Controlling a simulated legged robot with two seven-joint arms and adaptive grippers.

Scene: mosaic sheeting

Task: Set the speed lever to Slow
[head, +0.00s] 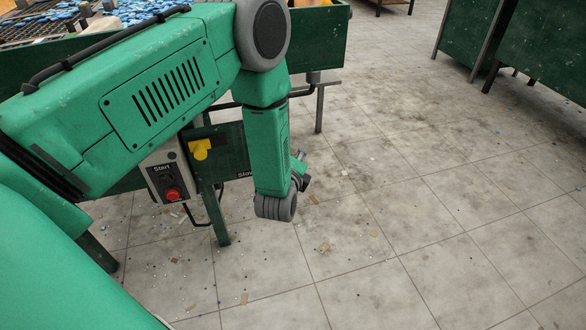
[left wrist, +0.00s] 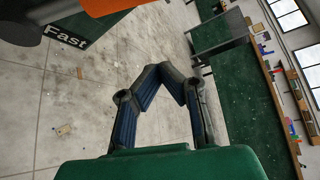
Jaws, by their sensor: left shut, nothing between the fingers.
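The speed panel (head: 228,143) is a dark green plate on the machine's side, with a white "Slow" label partly hidden behind my left arm in the head view. In the left wrist view a "Fast" label (left wrist: 65,41) shows at the upper left, below an orange part (left wrist: 104,4). I cannot make out the speed lever for certain; my arm covers part of the panel. My left gripper (left wrist: 164,74) shows in the left wrist view, its blue-padded fingers bent together at the tips, empty, apart from the panel. In the head view its fingers are hidden. My right gripper is out of view.
A grey control box with a "Start" label and red button (head: 172,194) hangs beside a yellow part (head: 200,149). A table leg (head: 214,215) stands below. Littered tile floor (head: 400,230) is open to the right; green furniture (head: 545,45) stands at the back right.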

